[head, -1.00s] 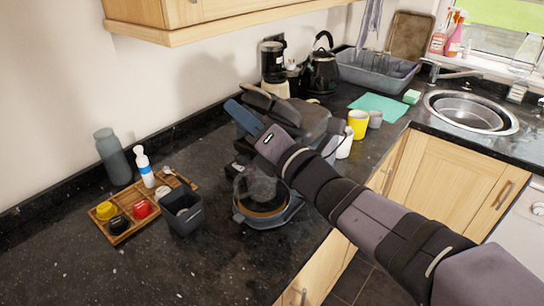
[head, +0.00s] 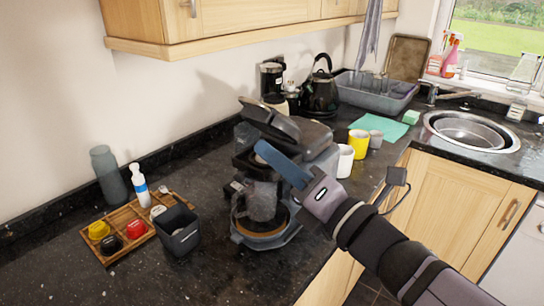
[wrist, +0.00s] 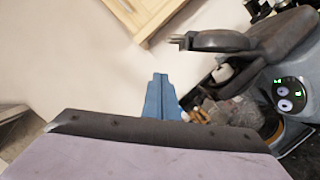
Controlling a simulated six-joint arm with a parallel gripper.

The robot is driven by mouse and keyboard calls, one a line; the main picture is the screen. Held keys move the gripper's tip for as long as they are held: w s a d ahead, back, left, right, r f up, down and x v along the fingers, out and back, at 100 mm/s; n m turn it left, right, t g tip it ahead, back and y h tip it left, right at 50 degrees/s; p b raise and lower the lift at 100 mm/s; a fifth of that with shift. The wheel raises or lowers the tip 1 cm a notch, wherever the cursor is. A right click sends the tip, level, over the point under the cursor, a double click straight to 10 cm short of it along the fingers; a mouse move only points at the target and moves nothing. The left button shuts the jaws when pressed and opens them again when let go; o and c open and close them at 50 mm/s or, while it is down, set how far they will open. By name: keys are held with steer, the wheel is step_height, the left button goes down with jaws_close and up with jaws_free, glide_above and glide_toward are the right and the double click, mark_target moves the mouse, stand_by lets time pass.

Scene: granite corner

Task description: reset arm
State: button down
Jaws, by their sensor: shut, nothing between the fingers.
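My gripper (head: 262,149) is in front of the coffee machine in the head view, its blue fingers pointing up and to the left. In the wrist view its fingers (wrist: 159,97) are together with nothing between them. The fingers overlap the machine in the head view, and I cannot tell how close they are to it. The grey coffee machine (head: 312,136) stands on the dark counter with its lid raised; it also shows at the right of the wrist view (wrist: 285,58) with lit green displays. A glass carafe (head: 262,203) sits in its lower front.
Left of the machine are a dark bin (head: 178,231), a wooden tray (head: 123,218) with coloured items, and a grey bottle (head: 109,176). Behind stand cups (head: 358,143), a kettle (head: 321,93) and a dish rack (head: 377,95). Wall cabinets (head: 240,18) hang above. The front-left counter is clear.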

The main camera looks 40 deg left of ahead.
stand_by(0.3)
steer(key=w+d+f+m+t+h, duration=0.5)
steer(key=w+f+m+h, duration=0.35)
steer(key=f+m, duration=0.55)
steer(key=d+f+m+g+h, duration=0.2)
steer(key=d+f+m+h, duration=0.4)
steer(key=d+f+m, duration=0.5)
steer(key=s+d+f+m+g+h+p, duration=0.25)
steer(key=s+d+f+m, duration=0.2)
steer(key=d, duration=0.35)
steer(key=s+d+f+m+g+h+p, duration=0.2)
steer(key=s+d+f+m+g, duration=0.3)
steer(key=d, duration=0.4)
steer(key=s+d+r+m+p, duration=0.1)
steer(key=d+r+m+p, duration=0.4)
steer(key=d, duration=0.6)
steer(key=shift+s+r+m+t+p, duration=0.2)
steer(key=shift+m+t+p, duration=0.15)
steer(key=shift+m, duration=0.6)
